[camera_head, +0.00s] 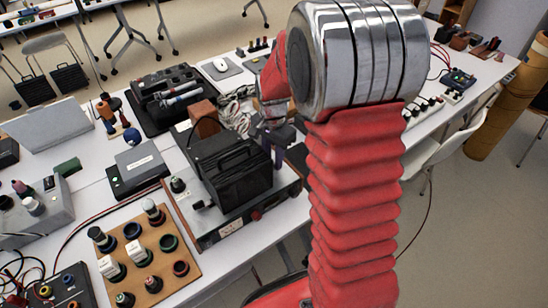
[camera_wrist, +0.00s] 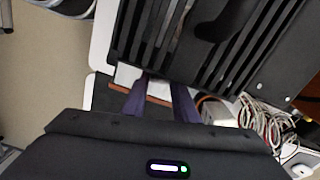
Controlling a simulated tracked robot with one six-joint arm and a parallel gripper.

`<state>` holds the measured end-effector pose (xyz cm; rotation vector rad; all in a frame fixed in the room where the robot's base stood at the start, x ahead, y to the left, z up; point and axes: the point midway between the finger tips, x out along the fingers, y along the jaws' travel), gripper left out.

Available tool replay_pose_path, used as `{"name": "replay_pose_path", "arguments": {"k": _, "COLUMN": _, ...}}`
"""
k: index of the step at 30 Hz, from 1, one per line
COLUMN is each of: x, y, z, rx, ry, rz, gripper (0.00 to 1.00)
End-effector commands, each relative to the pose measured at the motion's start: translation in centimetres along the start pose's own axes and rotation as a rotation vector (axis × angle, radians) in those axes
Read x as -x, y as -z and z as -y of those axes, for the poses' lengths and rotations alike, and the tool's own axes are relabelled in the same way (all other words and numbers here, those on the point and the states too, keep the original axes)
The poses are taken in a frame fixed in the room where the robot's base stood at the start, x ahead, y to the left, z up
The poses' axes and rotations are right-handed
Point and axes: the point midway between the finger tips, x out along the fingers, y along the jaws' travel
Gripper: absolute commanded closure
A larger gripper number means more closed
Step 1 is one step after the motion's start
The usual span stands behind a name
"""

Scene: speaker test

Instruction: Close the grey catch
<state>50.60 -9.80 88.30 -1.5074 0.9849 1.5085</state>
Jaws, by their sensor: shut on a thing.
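A black ribbed box (camera_head: 232,172) with a handle on top sits on a grey test stand (camera_head: 215,226) on the white table. It also fills the upper part of the wrist view (camera_wrist: 200,45). My gripper (camera_head: 276,152) points down at the box's right side, and its dark purple fingers show in the wrist view (camera_wrist: 160,85) with their tips at the box's edge. The fingers are shut on a small part there, which fits the grey catch. The catch itself is hidden by the fingers and the box, so its position cannot be told.
Coiled pale cables (camera_head: 236,104) lie behind the box. Floor shows right of the table.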

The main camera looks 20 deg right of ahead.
Motion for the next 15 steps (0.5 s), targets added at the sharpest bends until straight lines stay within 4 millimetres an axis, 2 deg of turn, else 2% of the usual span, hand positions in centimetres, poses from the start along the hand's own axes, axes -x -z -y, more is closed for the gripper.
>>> {"name": "replay_pose_path", "arguments": {"k": 15, "x": 0.13, "y": -0.02, "z": 0.24, "rx": 0.476, "ry": 0.005, "rz": -0.003, "gripper": 0.96}}
